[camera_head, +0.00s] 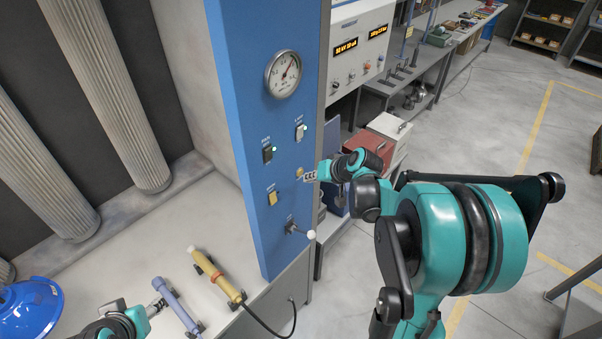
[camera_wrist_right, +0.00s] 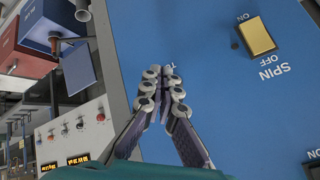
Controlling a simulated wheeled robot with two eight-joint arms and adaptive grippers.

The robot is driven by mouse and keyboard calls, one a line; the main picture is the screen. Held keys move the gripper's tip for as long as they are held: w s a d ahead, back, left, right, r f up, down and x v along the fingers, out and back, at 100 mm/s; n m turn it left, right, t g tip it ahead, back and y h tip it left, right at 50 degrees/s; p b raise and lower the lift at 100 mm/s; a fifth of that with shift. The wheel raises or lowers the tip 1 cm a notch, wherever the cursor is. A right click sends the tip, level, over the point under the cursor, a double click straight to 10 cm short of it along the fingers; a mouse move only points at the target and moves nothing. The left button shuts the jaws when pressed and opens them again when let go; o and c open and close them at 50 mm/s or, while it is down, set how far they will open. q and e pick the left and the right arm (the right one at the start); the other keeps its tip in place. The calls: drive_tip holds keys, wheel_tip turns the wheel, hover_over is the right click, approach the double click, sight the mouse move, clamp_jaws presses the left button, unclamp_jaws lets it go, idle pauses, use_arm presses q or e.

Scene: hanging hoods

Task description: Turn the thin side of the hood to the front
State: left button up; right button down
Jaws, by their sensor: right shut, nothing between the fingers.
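A glossy blue round dish-like piece (camera_head: 25,308), perhaps the hood, is cut off at the lower left of the head view; I cannot tell its thin side. My right gripper (camera_head: 309,175) is shut and empty, close to the blue control panel (camera_head: 245,100). In the wrist view its fingertips (camera_wrist_right: 162,78) are together in front of the panel, partly covering a label; contact is unclear. A yellow SPIN switch (camera_wrist_right: 257,36) is to the right; it also shows in the head view (camera_head: 272,197). My left gripper (camera_head: 156,306) is low at the left, by a lavender rod; its opening is unclear.
The lavender rod (camera_head: 176,305) and a yellow handled tool (camera_head: 217,278) lie on the pale bench (camera_head: 150,240). A white-tipped lever (camera_head: 300,231) sticks out from the panel. Ribbed columns (camera_head: 112,90) stand at the left. A gauge (camera_head: 283,74) is above the switches. Open floor is at right.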

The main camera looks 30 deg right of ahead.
drive_tip(key=shift+w, duration=0.15)
idle(0.3)
drive_tip(key=shift+w+a, duration=0.15)
drive_tip(key=shift+w, duration=0.15)
